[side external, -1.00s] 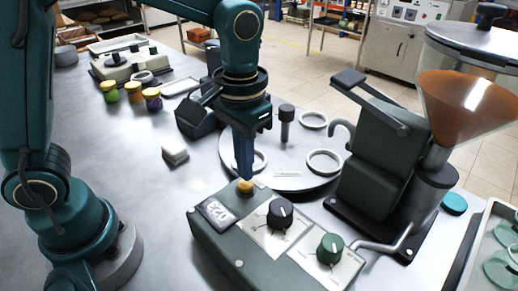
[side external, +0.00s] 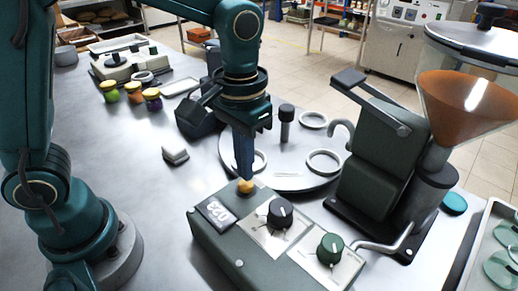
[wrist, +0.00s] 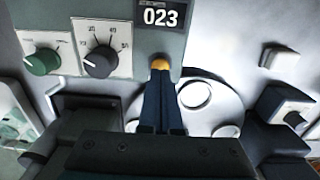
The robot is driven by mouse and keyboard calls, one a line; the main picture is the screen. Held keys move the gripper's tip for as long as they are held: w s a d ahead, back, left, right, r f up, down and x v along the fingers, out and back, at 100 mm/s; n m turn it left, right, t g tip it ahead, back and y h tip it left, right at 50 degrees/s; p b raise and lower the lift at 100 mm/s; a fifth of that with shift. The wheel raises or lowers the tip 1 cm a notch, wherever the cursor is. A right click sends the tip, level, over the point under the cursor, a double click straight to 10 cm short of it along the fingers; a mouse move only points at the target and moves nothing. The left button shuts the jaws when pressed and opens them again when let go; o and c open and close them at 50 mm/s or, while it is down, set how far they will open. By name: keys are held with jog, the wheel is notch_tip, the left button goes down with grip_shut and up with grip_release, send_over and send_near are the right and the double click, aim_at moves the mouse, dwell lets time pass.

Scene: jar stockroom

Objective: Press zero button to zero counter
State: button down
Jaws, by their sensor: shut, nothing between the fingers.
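The control box (side external: 222,243) stands on the table with a counter display (side external: 217,210), a black knob (side external: 280,213) and a green knob (side external: 330,248). In the wrist view the counter display (wrist: 161,16) reads 023. The yellow-orange zero button (side external: 245,186) sits at the box's far corner beside the display, and it also shows in the wrist view (wrist: 160,63). My gripper (side external: 245,176) is shut and empty, pointing down with its fingertips right at the button. In the wrist view the fingertips (wrist: 160,72) partly cover it; I cannot tell whether they touch it.
A round turntable (side external: 290,181) with white rings and a post lies behind the box. A dark filling machine with an orange-filled hopper (side external: 465,100) stands at right. Small jars (side external: 131,92) stand at left, and a small white block (side external: 175,155) lies on open table.

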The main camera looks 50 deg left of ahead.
aim_at(246, 184)
jog(key=shift+f, duration=1)
dwell(0.6)
jog(key=shift+r, duration=3.55)
jog(key=s+a+r, duration=0.2)
jog(key=s+r, duration=0.2)
jog(key=r, duration=0.3)
jog(key=shift+s, duration=0.3)
